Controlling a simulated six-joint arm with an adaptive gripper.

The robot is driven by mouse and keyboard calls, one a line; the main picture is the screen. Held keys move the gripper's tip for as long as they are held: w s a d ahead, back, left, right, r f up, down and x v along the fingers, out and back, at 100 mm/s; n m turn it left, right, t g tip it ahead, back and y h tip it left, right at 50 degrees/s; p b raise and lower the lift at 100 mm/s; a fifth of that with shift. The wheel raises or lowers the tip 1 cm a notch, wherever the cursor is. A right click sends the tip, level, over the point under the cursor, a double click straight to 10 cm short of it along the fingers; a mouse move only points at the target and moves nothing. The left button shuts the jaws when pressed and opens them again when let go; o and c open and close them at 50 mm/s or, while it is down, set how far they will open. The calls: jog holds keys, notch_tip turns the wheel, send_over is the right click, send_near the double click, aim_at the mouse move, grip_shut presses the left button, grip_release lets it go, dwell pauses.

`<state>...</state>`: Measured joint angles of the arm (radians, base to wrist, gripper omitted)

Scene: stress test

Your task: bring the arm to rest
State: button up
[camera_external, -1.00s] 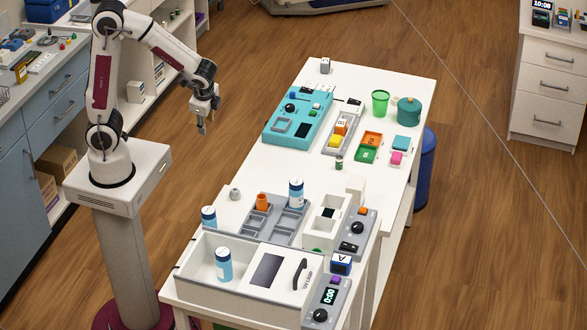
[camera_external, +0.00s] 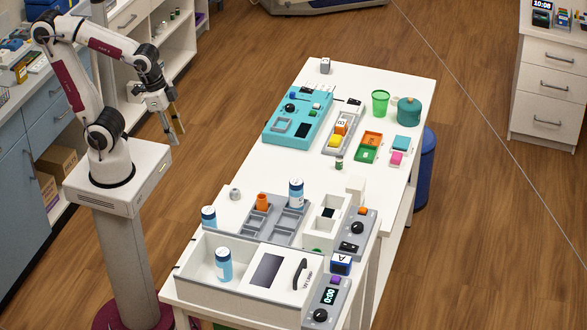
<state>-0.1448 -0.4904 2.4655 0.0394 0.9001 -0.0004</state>
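My gripper (camera_external: 175,138) hangs in the air to the left of the white table (camera_external: 390,72), above the floor and clear of everything on the table. Its fingers point down and slightly right. Nothing shows between or below them. The fingers are small and seen at an angle, so I cannot tell whether they are open or shut. My arm is folded back over its base at the left, with the elbow at the upper left.
The table holds a teal box (camera_external: 289,130), a green cup (camera_external: 380,103), a teal pot (camera_external: 409,110), a grey tray (camera_external: 262,234) and a white bin (camera_external: 200,270) with a blue-white bottle (camera_external: 224,264). Blue cabinets (camera_external: 15,190) stand behind my arm. Floor (camera_external: 225,130) lies open between arm and table.

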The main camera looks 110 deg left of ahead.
jog(key=s+d+r+m+t, duration=0.1)
jog(key=d+r+t, duration=0.1)
jog(key=d+r, duration=0.2)
jog(key=shift+s+d+r+t+h, duration=0.15)
jog(key=shift+s+r+t+h, duration=0.15)
jog(key=shift+t+h, duration=0.1)
